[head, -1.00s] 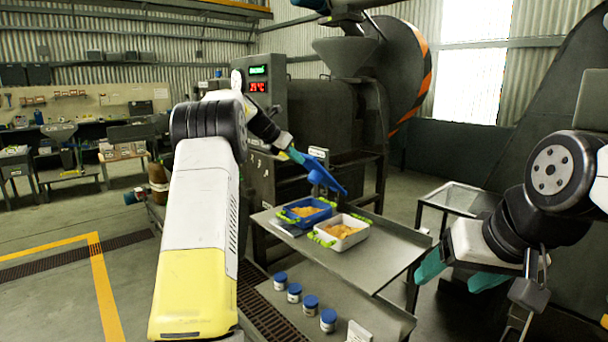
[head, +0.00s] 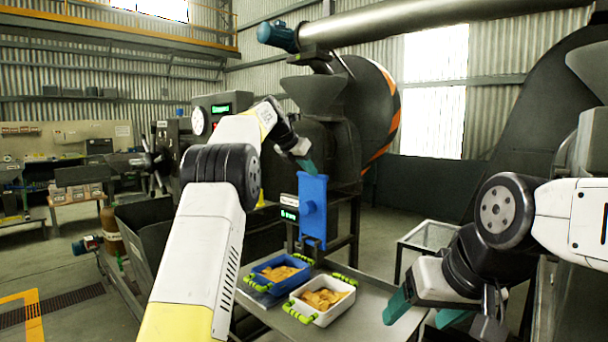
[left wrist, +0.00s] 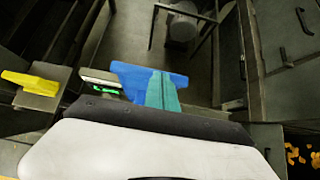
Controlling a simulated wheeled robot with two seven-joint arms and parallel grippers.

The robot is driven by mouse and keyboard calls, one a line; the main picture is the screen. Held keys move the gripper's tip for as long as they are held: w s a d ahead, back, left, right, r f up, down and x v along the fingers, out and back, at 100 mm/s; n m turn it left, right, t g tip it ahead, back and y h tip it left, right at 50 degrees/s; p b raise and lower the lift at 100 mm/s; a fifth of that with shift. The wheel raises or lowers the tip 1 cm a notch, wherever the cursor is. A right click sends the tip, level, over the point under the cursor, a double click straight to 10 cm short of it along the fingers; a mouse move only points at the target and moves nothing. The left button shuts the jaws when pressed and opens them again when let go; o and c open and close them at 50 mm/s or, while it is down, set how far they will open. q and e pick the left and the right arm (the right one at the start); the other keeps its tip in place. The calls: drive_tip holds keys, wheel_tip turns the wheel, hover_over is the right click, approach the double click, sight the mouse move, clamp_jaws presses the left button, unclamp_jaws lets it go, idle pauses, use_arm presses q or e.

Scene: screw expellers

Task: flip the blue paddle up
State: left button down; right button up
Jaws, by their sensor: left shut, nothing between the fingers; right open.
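The blue paddle (head: 313,212) stands upright on the front of the dark machine, above the trays, with its flat face towards me. It also shows in the left wrist view (left wrist: 133,80), partly covered by my gripper's fingers. My left gripper (head: 306,166) is at the paddle's top edge, its teal fingers shut with nothing between them. The fingers also show in the left wrist view (left wrist: 162,92), overlapping the paddle; I cannot tell whether they touch it. My right gripper (head: 425,312) is open and empty at the lower right, well away from the paddle.
A blue tray (head: 262,282) and a white tray (head: 318,320) with yellowish pieces stand on the metal table (head: 376,300) below the paddle. A small display (head: 289,207) sits just left of the paddle. A yellow handle (left wrist: 30,82) shows in the left wrist view.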

use_arm(q)
drive_tip(key=shift+w+d+r, duration=0.15)
drive_tip(key=shift+w+d, duration=0.4)
drive_tip(key=shift+w, duration=0.1)
use_arm(e)
drive_tip(key=shift+w+a, duration=0.15)
drive_tip(key=shift+w, duration=0.2)
use_arm(q)
drive_tip(key=shift+d, duration=0.2)
drive_tip(key=v, duration=0.8)
drive_tip(key=shift+a, duration=0.5)
use_arm(e)
drive_tip(key=shift+w, duration=0.15)
use_arm(q)
drive_tip(key=shift+s, duration=0.1)
